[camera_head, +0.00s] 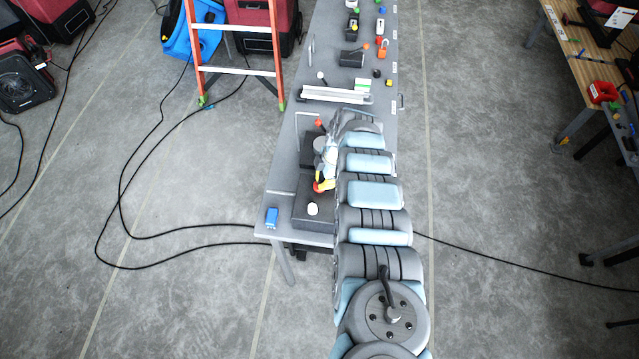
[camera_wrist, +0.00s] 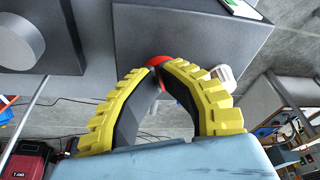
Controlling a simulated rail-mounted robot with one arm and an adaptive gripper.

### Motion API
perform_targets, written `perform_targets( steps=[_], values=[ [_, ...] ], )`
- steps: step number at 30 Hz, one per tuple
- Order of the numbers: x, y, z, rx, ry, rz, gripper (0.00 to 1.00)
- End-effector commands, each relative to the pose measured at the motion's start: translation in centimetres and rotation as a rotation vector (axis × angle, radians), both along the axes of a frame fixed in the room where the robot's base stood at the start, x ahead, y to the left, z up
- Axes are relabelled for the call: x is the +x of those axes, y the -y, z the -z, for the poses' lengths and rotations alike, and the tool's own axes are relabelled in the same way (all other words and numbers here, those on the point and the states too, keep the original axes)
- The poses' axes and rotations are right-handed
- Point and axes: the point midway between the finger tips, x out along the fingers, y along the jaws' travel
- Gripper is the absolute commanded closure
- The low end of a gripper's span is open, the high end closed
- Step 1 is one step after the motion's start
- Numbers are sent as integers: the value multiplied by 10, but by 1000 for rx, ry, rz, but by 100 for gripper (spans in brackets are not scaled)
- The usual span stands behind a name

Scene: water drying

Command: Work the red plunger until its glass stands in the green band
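The red plunger knob (camera_head: 318,187) stands at the dark block (camera_head: 304,205) near the table's front end. My gripper (camera_head: 325,183) has yellow ribbed fingers and reaches down to the knob from the right. In the wrist view, the fingertips (camera_wrist: 160,70) are drawn close together with the red knob (camera_wrist: 153,61) at them. Red shows on both sides of the tips, so they look shut on it. The fingers hide much of the knob, and its stem is not visible. I cannot make out the glass or its green band in either view.
A white knob (camera_head: 312,209) stands on the block close by. A blue item (camera_head: 271,217) lies at the table's front left corner. A grey cylinder (camera_head: 320,144) and thin rail frames stand just behind. A white rail (camera_head: 336,95) and several small devices lie farther along the table.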

Motion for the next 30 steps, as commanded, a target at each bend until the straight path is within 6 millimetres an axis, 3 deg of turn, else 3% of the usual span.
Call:
perform_targets(
  steps=[5, 13, 23, 30],
  values=[
    [0, 3, 0, 0, -1, 1, 100],
    [7, 29, -7, 0, 0, 2, 100],
    [8, 29, -11, 1, -1, 1, 100],
    [10, 34, -25, 2, 2, 3, 100]
  ],
)
